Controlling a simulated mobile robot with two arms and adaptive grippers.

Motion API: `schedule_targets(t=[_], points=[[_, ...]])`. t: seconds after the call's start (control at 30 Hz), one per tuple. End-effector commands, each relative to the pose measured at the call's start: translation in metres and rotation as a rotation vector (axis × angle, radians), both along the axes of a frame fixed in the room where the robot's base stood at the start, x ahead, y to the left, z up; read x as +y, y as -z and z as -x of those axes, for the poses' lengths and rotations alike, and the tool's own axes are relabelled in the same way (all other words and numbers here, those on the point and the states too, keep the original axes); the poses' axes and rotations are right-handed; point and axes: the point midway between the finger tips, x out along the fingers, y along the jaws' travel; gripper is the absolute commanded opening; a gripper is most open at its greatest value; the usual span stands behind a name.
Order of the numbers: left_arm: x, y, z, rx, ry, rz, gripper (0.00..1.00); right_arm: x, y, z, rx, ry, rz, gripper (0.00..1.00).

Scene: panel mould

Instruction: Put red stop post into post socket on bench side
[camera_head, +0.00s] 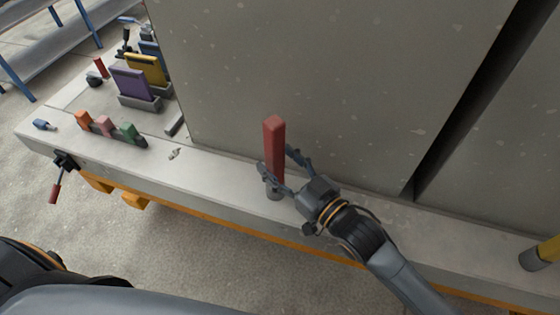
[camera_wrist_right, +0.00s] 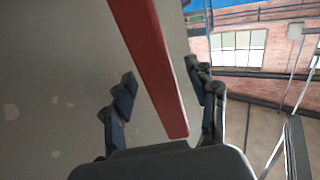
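The red stop post (camera_head: 274,150) stands about upright at the bench's front edge, against the big grey panel. Its lower end meets a small grey cylinder, which looks like the post socket (camera_head: 275,195); how deep it sits is hidden by my fingers. My right gripper (camera_head: 283,173) is around the post from the right. In the right wrist view the red post (camera_wrist_right: 152,60) runs between the two fingers (camera_wrist_right: 163,90), with a visible gap on the left and a narrower one on the right, so the gripper looks open. My left gripper is not in view.
The grey panel (camera_head: 300,70) rises behind the post. Orange, pink and green blocks (camera_head: 105,125) stand at the bench's left, with purple and yellow plates (camera_head: 140,80) behind. A yellow post (camera_head: 550,250) stands in a grey socket at the far right. The bench edge between is mostly clear.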

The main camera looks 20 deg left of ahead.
Motion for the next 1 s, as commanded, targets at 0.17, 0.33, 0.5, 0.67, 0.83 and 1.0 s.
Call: schedule_targets(t=[0.17,0.33,0.5,0.67,0.83,1.0], points=[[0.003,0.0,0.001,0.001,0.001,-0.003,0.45,-0.001,0.004,0.001,0.005,0.001,0.006,0.58],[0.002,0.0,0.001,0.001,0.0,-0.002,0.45,-0.016,0.004,0.01,0.006,0.001,0.006,0.58],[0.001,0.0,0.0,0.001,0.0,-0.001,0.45,-0.047,0.004,0.029,0.005,0.002,0.006,0.58],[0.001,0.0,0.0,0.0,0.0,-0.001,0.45,-0.074,0.003,0.047,0.004,0.001,0.005,0.58],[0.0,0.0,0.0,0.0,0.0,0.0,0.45,-0.094,0.002,0.059,0.002,0.001,0.003,0.58],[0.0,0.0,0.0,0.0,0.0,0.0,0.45,-0.101,0.001,0.064,0.001,0.0,0.001,0.58]])
